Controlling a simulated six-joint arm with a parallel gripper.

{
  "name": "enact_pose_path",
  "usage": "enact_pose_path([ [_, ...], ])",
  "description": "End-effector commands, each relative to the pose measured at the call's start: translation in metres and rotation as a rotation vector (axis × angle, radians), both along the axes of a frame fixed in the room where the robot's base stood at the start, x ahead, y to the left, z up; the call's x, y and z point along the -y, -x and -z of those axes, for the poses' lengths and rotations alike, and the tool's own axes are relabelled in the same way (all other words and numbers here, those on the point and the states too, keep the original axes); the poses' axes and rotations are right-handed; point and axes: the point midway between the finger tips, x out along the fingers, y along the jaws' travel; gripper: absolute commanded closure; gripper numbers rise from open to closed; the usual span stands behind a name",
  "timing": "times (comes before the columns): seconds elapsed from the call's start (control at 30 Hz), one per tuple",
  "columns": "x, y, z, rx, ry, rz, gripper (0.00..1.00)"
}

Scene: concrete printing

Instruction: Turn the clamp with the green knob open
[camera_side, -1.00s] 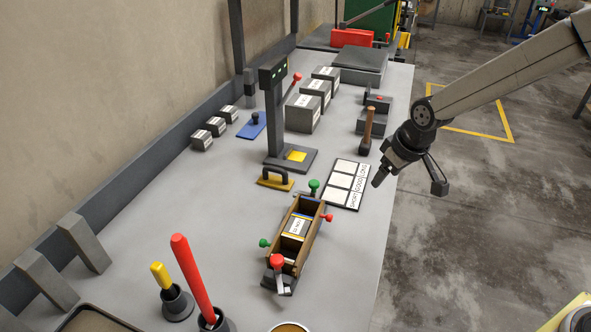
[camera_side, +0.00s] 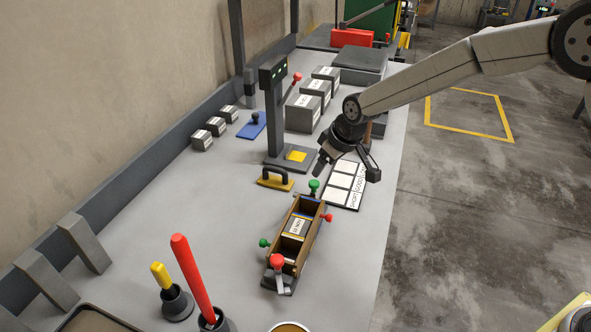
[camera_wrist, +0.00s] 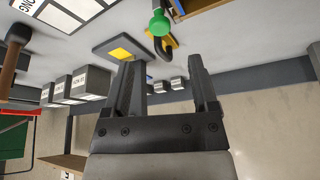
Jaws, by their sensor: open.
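A wooden mould (camera_side: 297,236) lies on the grey table. A clamp with a green knob (camera_side: 314,186) stands upright at its far end; the green knob also shows at the top of the wrist view (camera_wrist: 160,22). A second, smaller green knob (camera_side: 264,243) sticks out of the mould's left side. Red knobs are at its right side (camera_side: 328,217) and near end (camera_side: 277,261). My gripper (camera_side: 321,170) is above the table, just beyond the far green knob and apart from it. In the wrist view its two fingers (camera_wrist: 168,70) are spread with nothing between them.
A yellow float with a black handle (camera_side: 275,180) lies left of the far green knob. A white labelled card (camera_side: 346,184) lies to the right, below my wrist. A scale stand (camera_side: 275,115) rises behind.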

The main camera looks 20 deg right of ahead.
Motion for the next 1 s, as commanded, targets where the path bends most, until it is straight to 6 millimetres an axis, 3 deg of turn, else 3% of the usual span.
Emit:
enact_pose_path([
  [0.6, -0.009, -0.021, 0.055, 0.0, 0.0, 0.0, 0.25],
  [1.0, -0.011, -0.026, 0.067, 0.002, -0.001, 0.0, 0.25],
])
